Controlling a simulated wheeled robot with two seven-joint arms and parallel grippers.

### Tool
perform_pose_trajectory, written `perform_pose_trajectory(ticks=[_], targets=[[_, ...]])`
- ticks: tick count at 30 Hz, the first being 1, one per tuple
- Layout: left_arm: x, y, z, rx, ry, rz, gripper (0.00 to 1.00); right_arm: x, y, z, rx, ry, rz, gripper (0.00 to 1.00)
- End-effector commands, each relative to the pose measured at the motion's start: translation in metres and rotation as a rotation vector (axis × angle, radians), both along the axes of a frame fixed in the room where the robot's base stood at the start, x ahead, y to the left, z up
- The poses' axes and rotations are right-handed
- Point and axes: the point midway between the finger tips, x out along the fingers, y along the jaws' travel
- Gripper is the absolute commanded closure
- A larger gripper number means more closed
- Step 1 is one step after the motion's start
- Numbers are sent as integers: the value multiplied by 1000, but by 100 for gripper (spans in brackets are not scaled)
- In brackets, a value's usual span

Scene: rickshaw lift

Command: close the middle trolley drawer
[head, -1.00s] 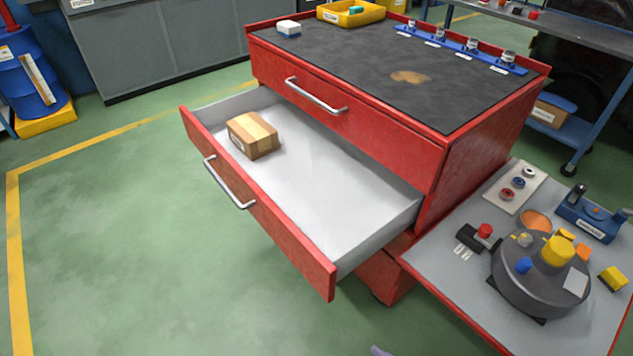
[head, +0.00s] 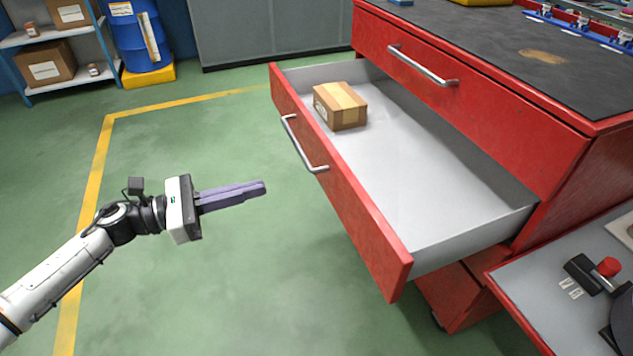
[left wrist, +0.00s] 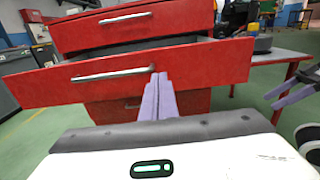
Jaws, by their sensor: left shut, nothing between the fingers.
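The red middle drawer (head: 358,215) of the trolley is pulled far out, with a grey inside and a silver bar handle (head: 303,146) on its front. Its front also shows in the left wrist view (left wrist: 212,66). My left gripper (head: 263,188) is shut and empty, with purple fingers pointing at the drawer front, left of and lower than the handle in the picture. In the left wrist view its fingertips (left wrist: 159,78) overlap the front just right of the handle; contact cannot be told there. My right gripper's purple fingers (left wrist: 285,95) show at the right edge of that view.
A cardboard box (head: 340,106) lies inside the drawer near its front left corner. The closed top drawer (head: 470,90) is above. A grey side table (head: 550,290) with a red-button device adjoins at right. The green floor before the drawer is clear.

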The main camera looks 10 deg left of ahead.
Motion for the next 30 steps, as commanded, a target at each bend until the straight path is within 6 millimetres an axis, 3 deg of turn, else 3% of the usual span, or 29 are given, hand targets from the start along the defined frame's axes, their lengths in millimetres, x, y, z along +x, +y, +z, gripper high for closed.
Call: perform_pose_trajectory(ticks=[5,18,24,30], targets=[[13,-20,3,4,-12,-6,100,0,0,1,1,0,0,43],[63,-94,2,0,-6,-4,100,0,1,-1,0,5,2,43],[74,-111,1,1,-4,-2,100,3,1,-1,-1,2,3,43],[76,-114,0,2,-2,-2,100,3,1,-1,-1,4,5,43]])
